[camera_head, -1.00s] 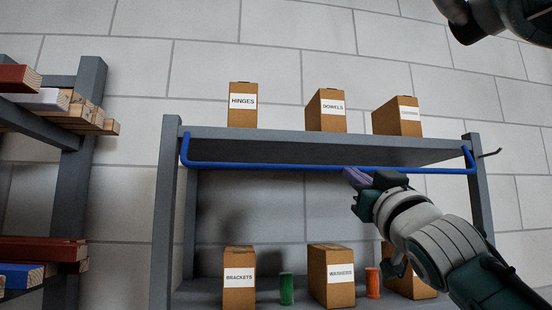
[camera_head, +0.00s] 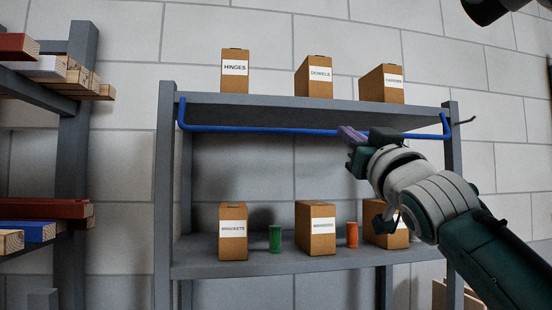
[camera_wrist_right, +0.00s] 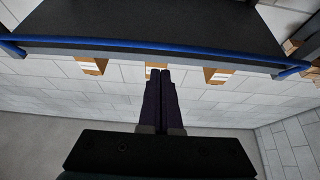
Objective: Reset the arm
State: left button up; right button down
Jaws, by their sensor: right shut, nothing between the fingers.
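My right gripper (camera_head: 346,134) is shut and empty, its purple fingers together. In the head view it shows in front of the shelf unit, by the blue rail (camera_head: 270,130) under the upper shelf's front edge; I cannot tell whether it touches the rail. In the right wrist view the closed fingers (camera_wrist_right: 161,88) point toward the shelf, and the blue rail (camera_wrist_right: 130,43) crosses beyond their tips. My right arm comes in from the lower right. My left gripper is not in view.
The upper shelf (camera_head: 300,102) holds boxes marked HINGES (camera_head: 235,72) and DOWELS (camera_head: 315,76), and one more. The lower shelf (camera_head: 290,262) holds BRACKETS (camera_head: 232,232), another box, a green cylinder (camera_head: 275,239) and an orange cylinder (camera_head: 352,235). A rack of battens (camera_head: 50,208) stands left.

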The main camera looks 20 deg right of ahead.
jog(key=s+a+f+n+g+y+b, duration=0.1)
jog(key=s+a+f+g, duration=0.2)
jog(key=f, duration=0.7)
jog(key=s+a+f+g+y+b, duration=0.1)
jog(key=s+f+g, duration=0.35)
jog(key=f, duration=0.45)
jog(key=s+a+f+n+g+y+b, duration=0.15)
jog(key=s+f, duration=0.35)
jog(key=f, duration=0.5)
jog(key=s+a+f+n+g+y, duration=0.1)
jog(key=s+a+f+g, duration=0.25)
jog(key=s, duration=0.35)
jog(key=s+a+f+g, duration=0.2)
jog(key=s+f+g, duration=0.1)
jog(key=s+f, duration=0.25)
jog(key=s+a+f+n+g+y, duration=0.1)
jog(key=s+a+f+g, duration=0.25)
jog(key=s, duration=0.35)
notch_tip(320, 180, up, 34)
jog(key=d+p, duration=0.1)
jog(key=p, duration=3.4)
jog(key=shift+s, duration=0.35)
